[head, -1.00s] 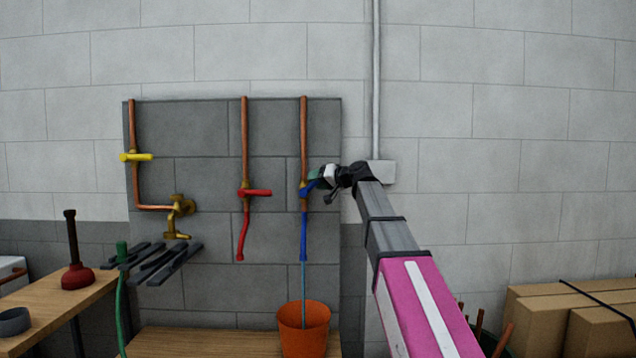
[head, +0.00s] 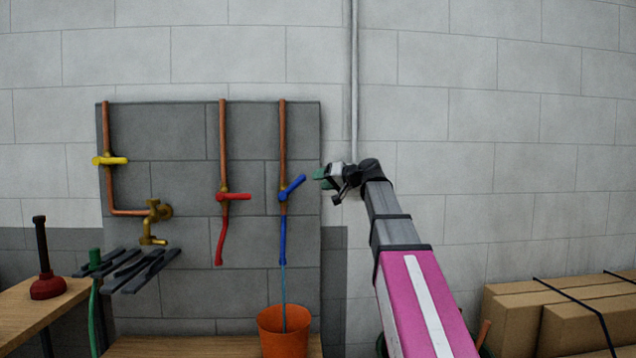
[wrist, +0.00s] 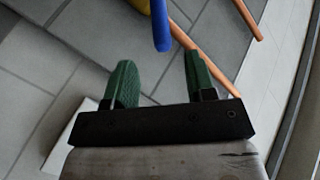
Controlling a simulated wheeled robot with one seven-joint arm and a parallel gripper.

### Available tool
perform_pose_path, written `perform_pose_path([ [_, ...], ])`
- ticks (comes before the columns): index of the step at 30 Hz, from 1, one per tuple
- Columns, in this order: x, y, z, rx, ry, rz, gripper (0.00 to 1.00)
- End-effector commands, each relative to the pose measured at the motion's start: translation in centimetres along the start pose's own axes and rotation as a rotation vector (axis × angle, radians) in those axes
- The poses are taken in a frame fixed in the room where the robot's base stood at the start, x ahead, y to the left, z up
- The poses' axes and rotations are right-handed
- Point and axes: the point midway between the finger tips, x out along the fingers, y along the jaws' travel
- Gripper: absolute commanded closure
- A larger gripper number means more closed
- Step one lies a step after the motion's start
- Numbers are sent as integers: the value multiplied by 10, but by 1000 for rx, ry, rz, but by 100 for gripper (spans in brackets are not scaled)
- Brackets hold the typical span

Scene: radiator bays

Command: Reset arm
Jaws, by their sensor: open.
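My gripper (head: 322,178) is at the right edge of the grey pipe panel, to the right of the blue valve handle (head: 292,187) and apart from it. In the wrist view my gripper (wrist: 160,82) shows two green fingers spread apart with nothing between them. The blue handle's end (wrist: 161,36) shows beyond the fingers there. The blue handle is tilted, its right end up. A thin stream of water (head: 284,285) runs from the blue hose (head: 283,240) into an orange bucket (head: 285,335).
A red valve handle (head: 234,196) and a yellow one (head: 112,160) sit on copper pipes to the left. A brass tap (head: 152,222) is below. Cardboard boxes (head: 520,315) stand at lower right. The wall right of my arm is clear.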

Motion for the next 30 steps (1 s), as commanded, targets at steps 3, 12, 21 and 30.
perform_pose_path([
  [3,0,0,0,0,0,0,49],
  [12,7,24,27,20,-36,43,49],
  [21,24,117,142,95,-196,236,49],
  [30,20,197,266,159,-374,435,49],
])
